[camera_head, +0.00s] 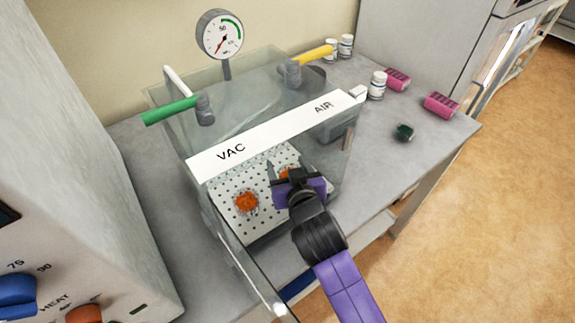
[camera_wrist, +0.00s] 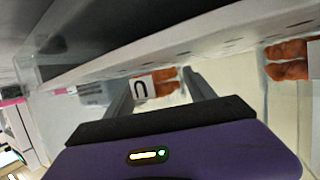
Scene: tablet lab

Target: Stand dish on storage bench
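Two clear dishes with orange contents are in the glass chamber (camera_head: 260,75) marked VAC and AIR, on its white perforated shelf (camera_head: 228,208). One orange-filled dish (camera_head: 246,202) is on the left. The other dish (camera_head: 287,173) is partly hidden by my gripper (camera_head: 284,168), which reaches in through the open front. In the wrist view, my gripper (camera_wrist: 158,78) has its fingers apart, with orange contents (camera_wrist: 166,82) and a white label with a dark letter (camera_wrist: 144,88) showing between them. I cannot tell whether the fingers touch this dish. Another orange-filled dish (camera_wrist: 288,62) is at the right.
A pressure gauge (camera_head: 220,35), a green handle (camera_head: 170,111) and a yellow handle (camera_head: 312,54) stand on the chamber. White bottles (camera_head: 377,85), pink items (camera_head: 440,105) and a dark green item (camera_head: 404,132) are on the grey bench (camera_head: 385,170). A heater cabinet (camera_head: 75,190) stands at left.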

